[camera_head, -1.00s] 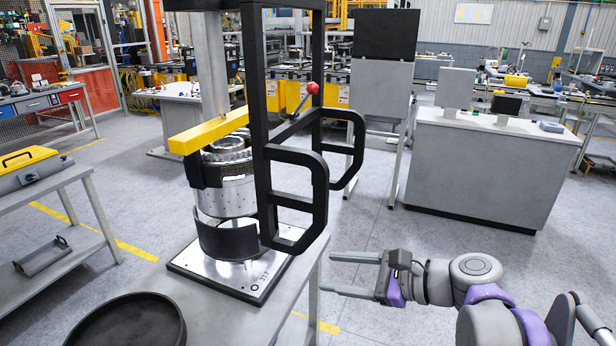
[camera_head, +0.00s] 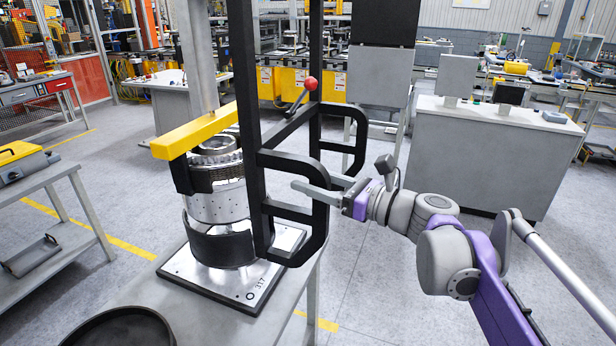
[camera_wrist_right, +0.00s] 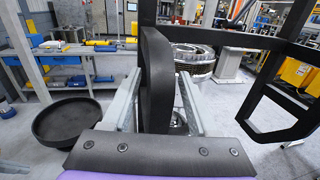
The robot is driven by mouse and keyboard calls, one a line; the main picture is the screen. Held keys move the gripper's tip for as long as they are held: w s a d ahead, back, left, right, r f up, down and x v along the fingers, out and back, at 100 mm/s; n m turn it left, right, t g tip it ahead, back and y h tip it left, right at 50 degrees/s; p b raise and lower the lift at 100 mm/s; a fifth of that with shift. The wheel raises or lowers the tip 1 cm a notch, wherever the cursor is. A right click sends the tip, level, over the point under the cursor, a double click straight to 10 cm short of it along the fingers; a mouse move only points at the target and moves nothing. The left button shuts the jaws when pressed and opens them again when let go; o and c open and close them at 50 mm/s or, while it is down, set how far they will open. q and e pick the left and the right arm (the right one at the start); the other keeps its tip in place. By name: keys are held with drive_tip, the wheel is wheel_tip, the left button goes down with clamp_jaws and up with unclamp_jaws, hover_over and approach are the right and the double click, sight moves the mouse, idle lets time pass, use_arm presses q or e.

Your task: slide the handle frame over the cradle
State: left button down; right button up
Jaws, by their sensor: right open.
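The black handle frame (camera_head: 246,90) has tall uprights, a crossbar with a red-knobbed lever (camera_head: 310,84), and two D-shaped handles. It stands at the right edge of a metal base plate (camera_head: 250,284). A black curved piece, apparently the cradle (camera_head: 222,247), sits on the plate around the lower part of a silver clutch drum (camera_head: 222,203). My right gripper (camera_head: 313,180) is open at the near handle (camera_head: 321,222). In the right wrist view the handle bar (camera_wrist_right: 156,75) stands between the two open fingers. Contact cannot be told. My left gripper is out of view.
A yellow beam (camera_head: 195,130) on a grey post lies above the drum. A round black tray (camera_head: 120,328) sits at the table's near end. A side table (camera_head: 60,240) stands at the left. Open floor lies to the right of my right arm.

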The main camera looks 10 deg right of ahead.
drive_tip(key=shift+w+a, duration=0.45)
clamp_jaws()
idle(1.2)
